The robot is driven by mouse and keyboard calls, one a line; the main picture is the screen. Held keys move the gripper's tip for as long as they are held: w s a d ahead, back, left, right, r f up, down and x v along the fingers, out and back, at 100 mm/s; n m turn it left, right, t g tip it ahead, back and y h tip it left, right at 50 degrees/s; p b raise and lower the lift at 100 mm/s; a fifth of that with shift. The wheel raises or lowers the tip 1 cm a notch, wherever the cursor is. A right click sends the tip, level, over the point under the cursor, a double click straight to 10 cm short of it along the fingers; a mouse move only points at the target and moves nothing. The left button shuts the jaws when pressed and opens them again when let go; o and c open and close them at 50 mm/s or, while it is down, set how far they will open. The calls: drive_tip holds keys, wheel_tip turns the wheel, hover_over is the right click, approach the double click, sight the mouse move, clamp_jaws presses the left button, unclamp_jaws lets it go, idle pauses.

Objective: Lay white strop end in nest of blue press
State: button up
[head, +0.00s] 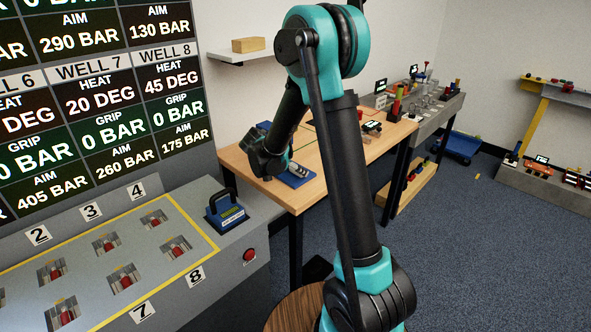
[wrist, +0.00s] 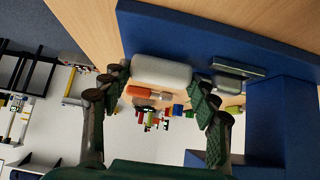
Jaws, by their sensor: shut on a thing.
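The white strop end (wrist: 160,72) is a pale rounded piece between my fingertips in the wrist view. My gripper (wrist: 160,84) is shut on it, one finger at each side. The blue press (wrist: 205,28) shows as a blue slab and upright block beside the strop end, with grey metal parts (wrist: 238,70) on it. Whether the strop end touches the press cannot be told. In the head view my gripper (head: 279,164) is low over the wooden table, beside the blue press (head: 299,180). The strop end is not clear there, and the nest is partly hidden.
The wooden table (head: 240,164) has bare room around the press. A grey console (head: 215,268) with numbered wells, a black-handled blue block (head: 226,218) and a red button (head: 249,255) stands nearer. A grey bench (head: 440,105) with several parts lies beyond.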

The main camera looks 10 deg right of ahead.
drive_tip(key=shift+f, duration=0.15)
drive_tip(key=o, duration=1.5)
drive_tip(key=shift+c, duration=0.2)
drive_tip(key=v, duration=1.2)
drive_tip(key=s+d+f+n+g+y, duration=0.1)
drive_tip(key=s+d+f+n+y, duration=0.3)
drive_tip(key=s+d, duration=0.6)
drive_tip(key=s+f+n+y, duration=0.1)
drive_tip(key=s+f+n, duration=0.2)
drive_tip(key=s, duration=0.4)
drive_tip(key=s+f+n+y, duration=0.2)
drive_tip(key=s+f+n, duration=0.1)
drive_tip(key=s, duration=0.5)
drive_tip(key=shift+s+d+n, duration=0.3)
drive_tip(key=shift+d+n, duration=0.1)
drive_tip(key=shift+f, duration=0.1)
